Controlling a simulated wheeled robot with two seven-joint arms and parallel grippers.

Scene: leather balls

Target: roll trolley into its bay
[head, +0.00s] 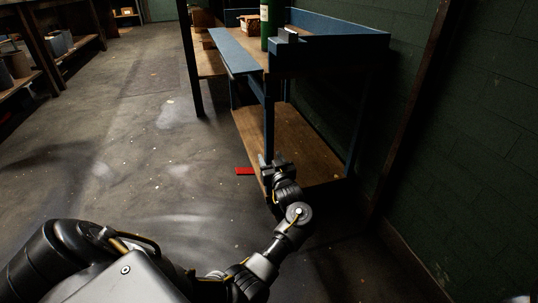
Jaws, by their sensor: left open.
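A blue-framed piece with a wooden lower shelf (305,150) and a raised blue rim stands along the right wall; it looks like the trolley, but I see no wheels. My left gripper (272,161) is open at the near left corner of its lower shelf, close to the blue upright. I cannot tell whether it touches the frame. A short red strip (244,171) lies on the floor just left of the gripper; I cannot tell whether it marks the bay. My right gripper is not in view.
A green bottle (268,25) and a small box (249,24) stand on top. A dark green block wall (470,140) closes off the right. Shelves with containers (60,43) line the left. The concrete floor (130,130) between is open.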

